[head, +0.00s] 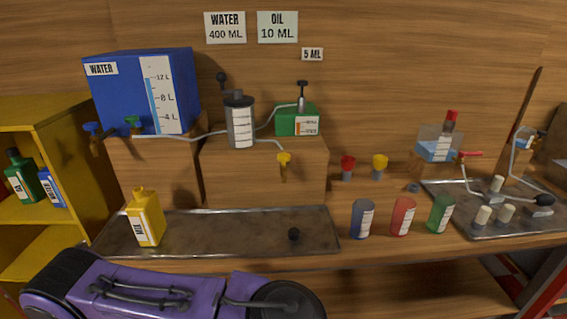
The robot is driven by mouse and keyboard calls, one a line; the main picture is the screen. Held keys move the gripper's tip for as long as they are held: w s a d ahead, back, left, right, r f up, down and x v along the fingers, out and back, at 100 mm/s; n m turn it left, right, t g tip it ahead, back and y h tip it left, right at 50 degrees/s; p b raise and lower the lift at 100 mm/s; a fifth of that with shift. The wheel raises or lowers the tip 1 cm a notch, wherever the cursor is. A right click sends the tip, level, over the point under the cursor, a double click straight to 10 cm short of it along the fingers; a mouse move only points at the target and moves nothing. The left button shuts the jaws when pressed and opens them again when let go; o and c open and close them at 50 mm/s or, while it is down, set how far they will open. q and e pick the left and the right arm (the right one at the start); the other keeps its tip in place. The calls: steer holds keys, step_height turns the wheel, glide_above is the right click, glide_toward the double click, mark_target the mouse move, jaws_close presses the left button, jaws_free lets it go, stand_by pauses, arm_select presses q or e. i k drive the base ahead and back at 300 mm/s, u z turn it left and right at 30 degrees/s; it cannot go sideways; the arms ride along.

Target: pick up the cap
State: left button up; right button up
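A small dark round piece (294,234), which looks like the cap, lies on the long metal tray (190,234), right of its middle. A yellow bottle (146,218) stands upright at the left of the same tray; its top is yellow. My purple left arm (190,290) crosses the lower left in front of the bench. Its dark rounded end (286,300) lies nearer to me than the tray, and I see no gripper fingers. My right gripper is not in view.
Blue (361,218), red (402,215) and green (440,212) cups stand right of the tray. A second tray (480,222) with pale pegs lies at the right. A blue water tank (140,90) and a grey cylinder (239,120) stand on wooden blocks behind. The tray between bottle and cap is clear.

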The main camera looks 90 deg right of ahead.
mark_target(294, 232)
steer(key=k, duration=0.35)
steer(key=z, duration=0.9)
